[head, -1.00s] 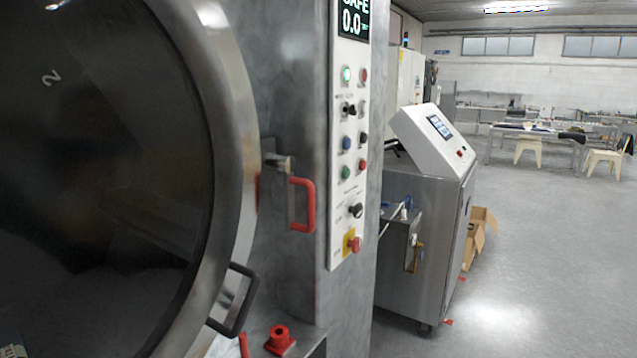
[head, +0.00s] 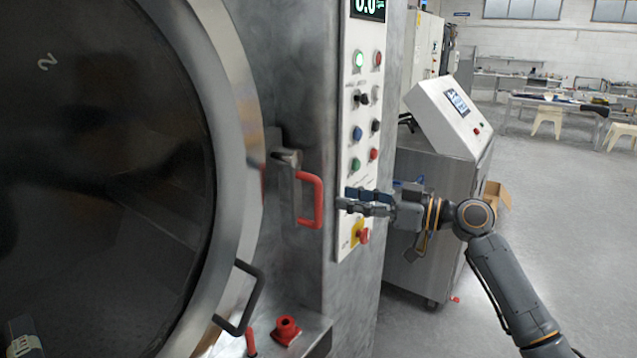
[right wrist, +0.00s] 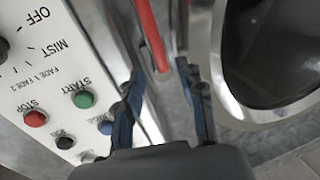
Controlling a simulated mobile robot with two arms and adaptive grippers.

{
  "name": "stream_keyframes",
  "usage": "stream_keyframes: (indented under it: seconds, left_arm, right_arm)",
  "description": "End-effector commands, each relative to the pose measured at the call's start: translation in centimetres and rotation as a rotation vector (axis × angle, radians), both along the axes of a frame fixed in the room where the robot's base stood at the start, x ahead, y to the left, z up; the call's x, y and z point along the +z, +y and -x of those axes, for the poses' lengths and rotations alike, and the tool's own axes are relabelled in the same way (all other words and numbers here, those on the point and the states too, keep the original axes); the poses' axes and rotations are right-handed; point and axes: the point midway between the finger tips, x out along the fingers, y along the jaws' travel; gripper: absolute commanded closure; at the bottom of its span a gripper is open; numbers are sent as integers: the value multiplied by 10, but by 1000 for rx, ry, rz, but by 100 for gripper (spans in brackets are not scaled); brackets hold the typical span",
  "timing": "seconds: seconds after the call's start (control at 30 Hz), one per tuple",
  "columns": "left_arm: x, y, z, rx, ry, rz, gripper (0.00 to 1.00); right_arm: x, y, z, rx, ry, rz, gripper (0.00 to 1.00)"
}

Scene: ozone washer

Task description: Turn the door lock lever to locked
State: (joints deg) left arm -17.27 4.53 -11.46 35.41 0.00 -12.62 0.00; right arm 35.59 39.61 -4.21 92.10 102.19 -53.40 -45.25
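The door lock lever (head: 317,203) is a red U-shaped handle on a grey metal bracket, just right of the round door's rim. It hangs upright against the steel front. In the right wrist view the red lever (right wrist: 152,36) shows as a bar ahead of the fingers. My right gripper (head: 345,200) comes in from the right, in front of the button panel, with its fingers pointing left toward the lever. In the right wrist view my right gripper (right wrist: 165,90) is open with nothing between its fingers, apart from the lever.
The round door (head: 100,190) with a black handle (head: 240,298) fills the left. A white button panel (head: 359,130) stands behind my right gripper. A red knob (head: 287,330) sits on a ledge below.

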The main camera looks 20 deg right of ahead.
Motion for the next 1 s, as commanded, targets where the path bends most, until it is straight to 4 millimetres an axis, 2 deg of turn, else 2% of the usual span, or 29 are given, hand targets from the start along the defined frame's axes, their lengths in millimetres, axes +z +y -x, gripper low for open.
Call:
stream_keyframes:
  seconds: [0.03,0.33,0.53,0.8,0.87,1.0]
  left_arm:
    - [12,0,0,0,0,0,100]
    - [34,0,0,1,0,0,100]
    - [38,0,-1,1,-1,-1,100]
    - [38,0,-2,0,-3,0,100]
    - [38,0,-2,0,-3,0,100]
    - [38,0,-2,0,-4,0,100]
  right_arm:
    - [7,9,-8,2,0,-4,61]
    - [3,48,-42,-1,1,-2,61]
    - [0,58,-51,-2,1,-1,61]
    - [-1,59,-52,-2,1,0,61]
    - [-1,59,-52,-2,1,0,71]
    - [-1,59,-51,-2,1,0,100]
